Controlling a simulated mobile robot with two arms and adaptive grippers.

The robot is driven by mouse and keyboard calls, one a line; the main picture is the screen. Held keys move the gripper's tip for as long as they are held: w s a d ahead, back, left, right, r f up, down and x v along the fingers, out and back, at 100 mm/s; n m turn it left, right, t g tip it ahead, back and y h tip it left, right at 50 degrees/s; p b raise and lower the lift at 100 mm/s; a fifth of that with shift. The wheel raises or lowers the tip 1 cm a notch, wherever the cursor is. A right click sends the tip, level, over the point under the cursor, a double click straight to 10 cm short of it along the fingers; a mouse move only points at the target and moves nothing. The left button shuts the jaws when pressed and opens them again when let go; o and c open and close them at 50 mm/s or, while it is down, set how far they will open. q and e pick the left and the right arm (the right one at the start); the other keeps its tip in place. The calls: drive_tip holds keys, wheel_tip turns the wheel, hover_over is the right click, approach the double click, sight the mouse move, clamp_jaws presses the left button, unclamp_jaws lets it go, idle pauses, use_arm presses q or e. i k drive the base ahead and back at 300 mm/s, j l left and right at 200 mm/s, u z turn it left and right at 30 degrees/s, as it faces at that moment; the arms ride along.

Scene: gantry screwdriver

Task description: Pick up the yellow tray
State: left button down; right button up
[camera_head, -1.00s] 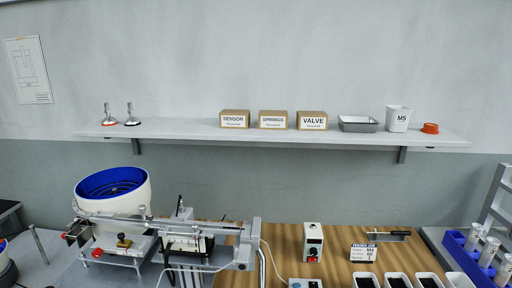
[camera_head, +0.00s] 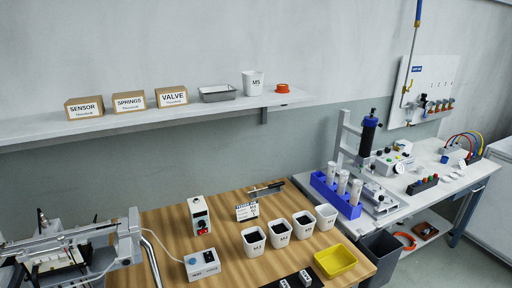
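The yellow tray (camera_head: 335,261) is a small open rectangular tray. It lies at the front right corner of the wooden workbench (camera_head: 165,222), near the bench's right edge, and looks empty. Neither of my grippers shows in the head view.
Several white bins (camera_head: 280,235) with dark contents stand just behind and left of the tray. A black block (camera_head: 292,281) sits to its left at the picture's bottom. A dark bin (camera_head: 380,256) stands right of the bench. A blue rack (camera_head: 336,196) with white cylinders is behind.

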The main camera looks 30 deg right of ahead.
sight(334, 261)
drive_tip(key=z, duration=1.6)
